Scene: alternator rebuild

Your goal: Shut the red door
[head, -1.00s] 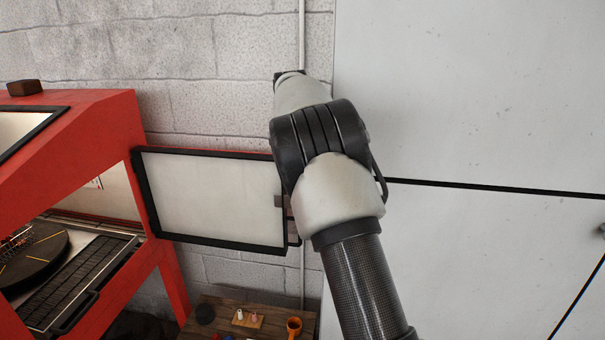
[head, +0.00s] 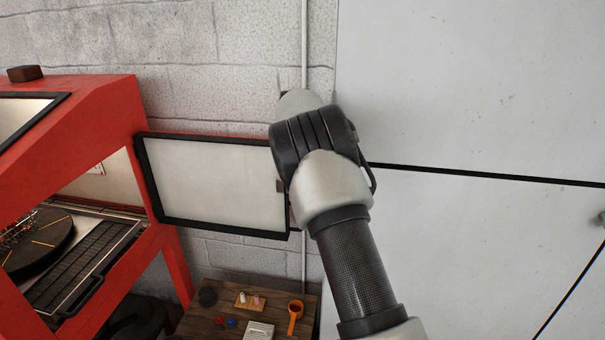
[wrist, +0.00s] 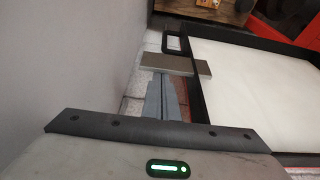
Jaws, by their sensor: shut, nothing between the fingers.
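The red door (head: 215,188) stands open, swung out to the right from the red cabinet (head: 120,105). It has a pale panel in a black frame, with red showing along its top edge. In the wrist view the panel (wrist: 255,85) fills the right side, with a black handle (wrist: 174,42) and a grey latch plate (wrist: 150,63) at its free edge. My gripper (wrist: 160,78) is shut and empty, beside that edge with its fingertips close to the plate; I cannot tell whether they touch. In the head view my arm hides the gripper and part of the door's free edge.
Inside the cabinet are a round dark turntable (head: 40,240) and a slotted tray (head: 85,265). A low wooden bench (head: 215,325) with an orange cup (head: 296,312) stands below the door. A block wall (head: 175,60) is behind; large white panels (head: 470,90) are at right.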

